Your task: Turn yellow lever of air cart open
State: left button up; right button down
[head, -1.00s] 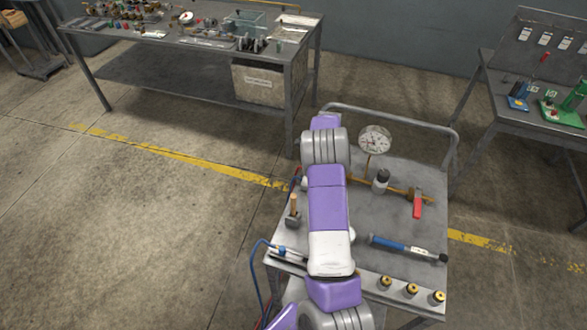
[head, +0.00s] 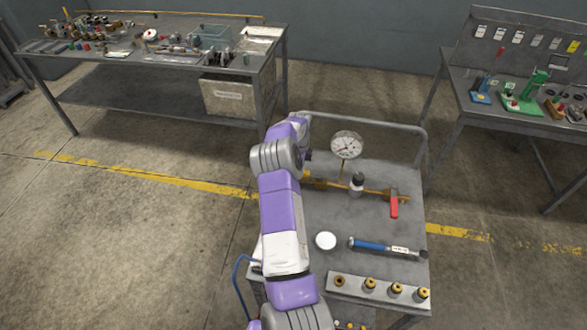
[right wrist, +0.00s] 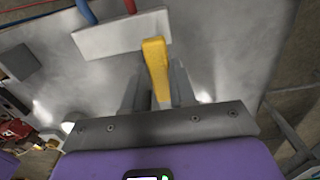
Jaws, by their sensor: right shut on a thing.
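The yellow lever (right wrist: 156,66) stands between the two fingers of my right gripper (right wrist: 160,88) in the right wrist view. The gripper is shut on it. The lever's upper end lies in front of a pale block (right wrist: 120,34) with a blue and a red hose end. In the head view my right arm reaches over the left side of the air cart (head: 325,215), and its fingers are hidden there. The lever cannot be made out clearly in the head view. My left gripper is not in view.
On the cart are a brass pipe (head: 375,190) with a round gauge (head: 346,145), a red handle (head: 394,207), a blue-handled tool (head: 375,246), a white disc (head: 326,241) and several brass fittings (head: 370,284). A cluttered workbench (head: 145,72) stands behind left, another bench (head: 500,118) at right.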

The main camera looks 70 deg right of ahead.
jog(key=shift+d, duration=0.1)
jog(key=c, duration=0.9)
grip_release()
notch_tip(320, 180, up, 8)
jog(key=shift+f+p, duration=0.2)
jog(key=shift+p, duration=0.25)
